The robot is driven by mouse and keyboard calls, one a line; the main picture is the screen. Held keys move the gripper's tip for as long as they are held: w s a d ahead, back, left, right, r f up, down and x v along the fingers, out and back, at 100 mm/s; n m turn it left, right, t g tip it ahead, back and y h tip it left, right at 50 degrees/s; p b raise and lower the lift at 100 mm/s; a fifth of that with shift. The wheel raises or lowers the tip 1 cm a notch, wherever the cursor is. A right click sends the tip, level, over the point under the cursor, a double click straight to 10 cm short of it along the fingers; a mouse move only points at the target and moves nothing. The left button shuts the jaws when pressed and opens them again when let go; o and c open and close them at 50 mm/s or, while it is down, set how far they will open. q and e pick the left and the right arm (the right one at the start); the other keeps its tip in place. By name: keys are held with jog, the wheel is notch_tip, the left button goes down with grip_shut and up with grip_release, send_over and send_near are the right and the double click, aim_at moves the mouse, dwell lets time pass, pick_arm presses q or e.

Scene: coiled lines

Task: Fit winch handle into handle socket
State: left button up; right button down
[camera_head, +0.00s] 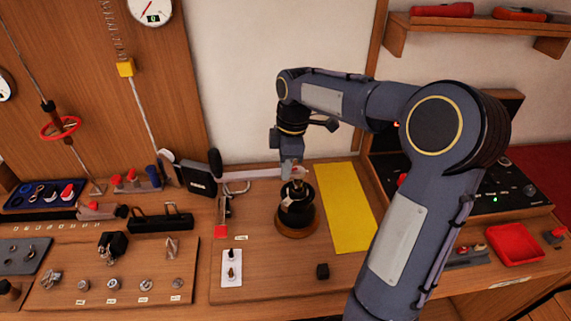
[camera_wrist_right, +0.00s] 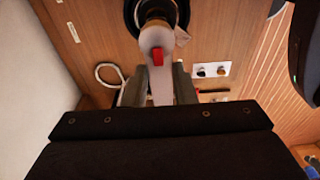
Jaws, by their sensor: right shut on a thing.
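My right gripper (camera_head: 291,168) is shut on the winch handle just above the black winch drum. The handle shows best in the right wrist view as a pale grey bar (camera_wrist_right: 156,76) with a red spot, gripped between the two fingers (camera_wrist_right: 159,95). The black winch (camera_head: 297,211) stands upright on a round wooden base; part of its drum (camera_wrist_right: 136,12) shows at the top of the wrist view. The handle's far end overlaps the winch top, hiding the socket. I cannot tell whether the handle is seated or above it. My left gripper is not in view.
A yellow mat (camera_head: 346,208) lies right of the winch. A red tray (camera_head: 514,244) is at the right. Boards with small fittings fill the left.

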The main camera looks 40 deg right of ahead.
jog(key=shift+f, duration=0.15)
dwell(0.4)
jog(key=shift+f+b, duration=0.9)
jog(key=shift+f, duration=0.35)
jog(key=shift+r, duration=0.1)
jog(key=c, duration=0.8)
grip_release()
notch_tip(320, 180, up, 5)
jog(key=p, duration=0.4)
